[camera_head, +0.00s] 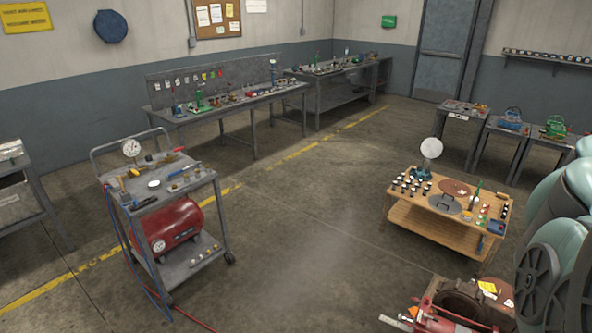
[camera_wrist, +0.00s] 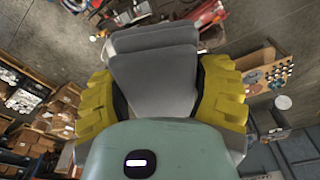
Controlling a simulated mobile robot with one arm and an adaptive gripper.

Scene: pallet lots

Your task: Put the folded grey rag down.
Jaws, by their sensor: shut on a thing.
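The folded grey rag (camera_wrist: 155,62) shows in the wrist view as a stack of flat grey layers. My gripper (camera_wrist: 160,98) has yellow ridged fingers, one on each side of the rag, and is shut on it. The rag sticks out past the fingers, and its near end is hidden behind the wrist housing. No surface shows touching the rag. In the head view neither the rag nor my gripper is visible; only my arm links show at the right edge.
A grey cart (camera_head: 192,181) with tools and a red tank stands left. A low wooden table (camera_head: 412,213) crowded with small items stands right. Long benches (camera_head: 232,108) line the back wall. Red machinery (camera_head: 455,312) sits at the lower right. The middle floor (camera_head: 300,240) is clear.

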